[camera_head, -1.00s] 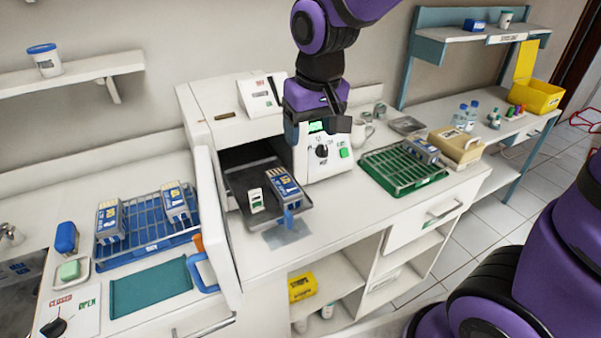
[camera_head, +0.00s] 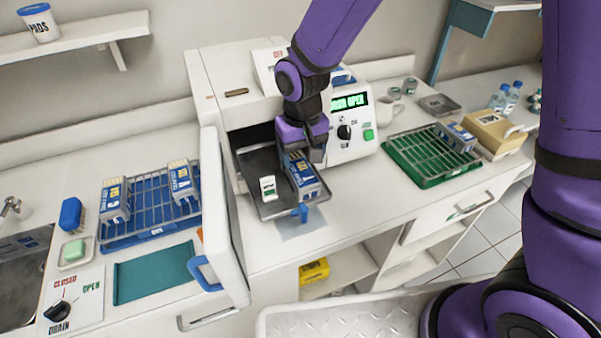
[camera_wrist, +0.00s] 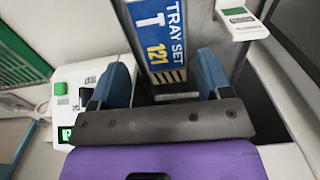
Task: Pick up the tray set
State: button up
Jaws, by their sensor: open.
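The tray set (camera_head: 308,181) is a grey box with a blue and white label. It rests on the dark pull-out tray (camera_head: 272,209) of the open white machine. In the wrist view its label reads "TRAY SET T 121" on the box (camera_wrist: 163,38). My gripper (camera_head: 303,152) is over the back part of the tray set, pointing down. In the wrist view my gripper (camera_wrist: 165,78) is open, with blue fingers on the left and right of the box's line. Whether the fingertips reach down beside its sides is not clear.
A small white indicator card (camera_head: 268,187) stands left of the tray set. The machine's open door (camera_head: 222,215) is further left. A blue rack (camera_head: 150,205) holds two similar boxes. A green rack (camera_head: 432,157) at right holds another box (camera_head: 455,136).

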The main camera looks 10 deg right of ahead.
aim_at(299, 168)
jog(key=shift+w+a+f, duration=0.1)
jog(key=shift+a+f, duration=0.05)
jog(key=shift+f, duration=1.3)
jog(key=shift+w+a+f, duration=0.1)
jog(key=shift+f, duration=1.35)
jog(key=c, duration=0.8)
jog(key=shift+c, duration=0.2)
jog(key=shift+r, duration=0.1)
notch_tip(299, 168, up, 28)
